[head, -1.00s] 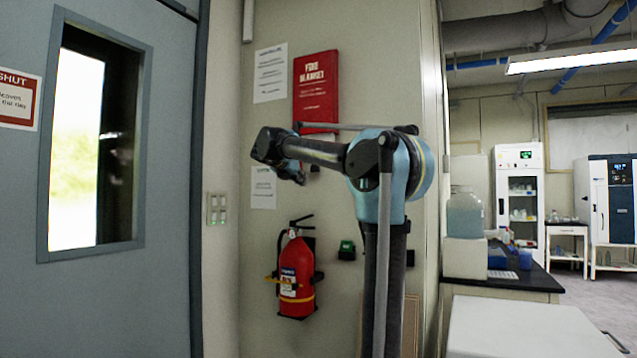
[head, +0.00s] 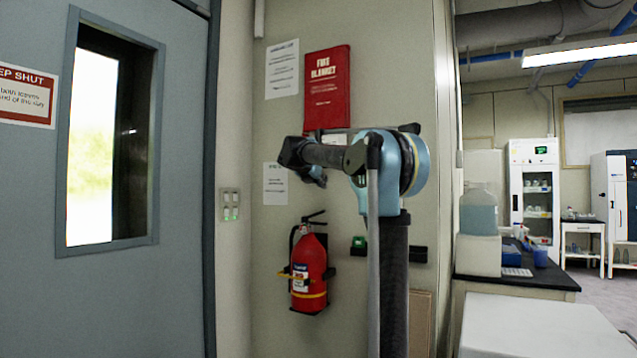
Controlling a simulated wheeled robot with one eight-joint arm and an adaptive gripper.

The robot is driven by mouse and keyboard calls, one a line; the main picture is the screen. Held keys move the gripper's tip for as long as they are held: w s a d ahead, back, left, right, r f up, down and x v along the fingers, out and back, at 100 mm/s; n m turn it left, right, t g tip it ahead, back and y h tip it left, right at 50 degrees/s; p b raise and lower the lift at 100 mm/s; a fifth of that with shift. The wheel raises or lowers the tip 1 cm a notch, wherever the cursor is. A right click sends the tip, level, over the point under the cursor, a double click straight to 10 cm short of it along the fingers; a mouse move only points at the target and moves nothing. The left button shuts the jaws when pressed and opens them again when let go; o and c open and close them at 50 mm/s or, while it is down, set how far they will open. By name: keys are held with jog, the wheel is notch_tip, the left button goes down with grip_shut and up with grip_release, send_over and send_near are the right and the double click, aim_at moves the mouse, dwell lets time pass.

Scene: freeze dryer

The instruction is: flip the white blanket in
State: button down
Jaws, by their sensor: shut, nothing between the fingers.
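I see no white blanket lying or hanging in the open. A red fire blanket case (head: 327,80) is fixed to the beige wall, with white lettering on its front. My arm stands in front of the wall, and its upper link reaches left just below the case. My gripper (head: 316,178), at the dark end of the arm, looks small, and its fingers are hard to make out. It appears shut and empty, apart from the case in the picture. The arm covers the area just under the case.
A red fire extinguisher (head: 309,270) hangs low on the wall. A grey door (head: 185,170) with a window is at the left, with a switch plate (head: 231,204) beside it. A black bench (head: 520,280) with a clear container (head: 478,210) and a white surface (head: 540,328) are at right.

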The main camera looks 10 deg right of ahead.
jog(key=shift+w+d+r, duration=0.15)
jog(key=shift+w+r, duration=0.1)
jog(key=shift+r, duration=0.3)
jog(key=shift+w+d+r, duration=0.2)
jog(key=shift+w+r, duration=0.05)
jog(key=shift+r, duration=0.3)
jog(key=shift+w+d+r, duration=0.15)
jog(key=shift+w+r, duration=0.1)
jog(key=shift+r, duration=0.3)
jog(key=shift+r, duration=0.1)
notch_tip(320, 180, up, 10)
jog(key=shift+r, duration=0.25)
